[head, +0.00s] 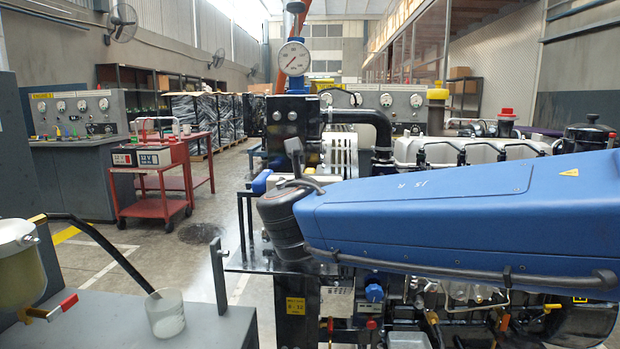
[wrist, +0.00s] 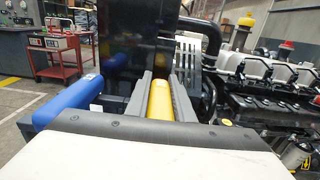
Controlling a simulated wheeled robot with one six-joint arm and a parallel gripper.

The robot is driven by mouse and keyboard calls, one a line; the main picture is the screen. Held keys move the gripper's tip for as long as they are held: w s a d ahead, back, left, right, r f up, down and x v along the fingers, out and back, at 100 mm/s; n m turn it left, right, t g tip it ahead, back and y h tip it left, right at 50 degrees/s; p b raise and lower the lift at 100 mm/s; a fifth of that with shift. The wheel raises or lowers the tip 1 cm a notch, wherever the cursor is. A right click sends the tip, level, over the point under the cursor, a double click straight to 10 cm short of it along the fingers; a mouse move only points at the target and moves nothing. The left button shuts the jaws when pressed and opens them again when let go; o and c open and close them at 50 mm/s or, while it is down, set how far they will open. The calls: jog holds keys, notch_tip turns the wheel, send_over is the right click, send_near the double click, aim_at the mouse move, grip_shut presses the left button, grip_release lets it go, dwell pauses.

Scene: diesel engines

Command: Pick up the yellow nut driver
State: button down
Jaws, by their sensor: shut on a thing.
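The yellow nut driver shows as a smooth yellow cylinder (wrist: 160,100) in the wrist view. My gripper (wrist: 158,92) has one grey finger on each side of it, closed on it. The driver's far end and any tip are hidden. In the head view my blue arm reaches in from the right and ends near the engine stand. There I cannot clearly make out the fingers or the yellow driver.
A blue cylinder (wrist: 66,101) lies just left of my gripper. A dark upright post (wrist: 142,45) stands directly ahead. The engine (head: 455,150) with its pipes fills the right side. A red cart (head: 152,185) stands back left, with open floor around it.

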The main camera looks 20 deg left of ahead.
notch_tip(320, 180, up, 28)
jog(key=shift+f, duration=0.25)
dwell(0.7)
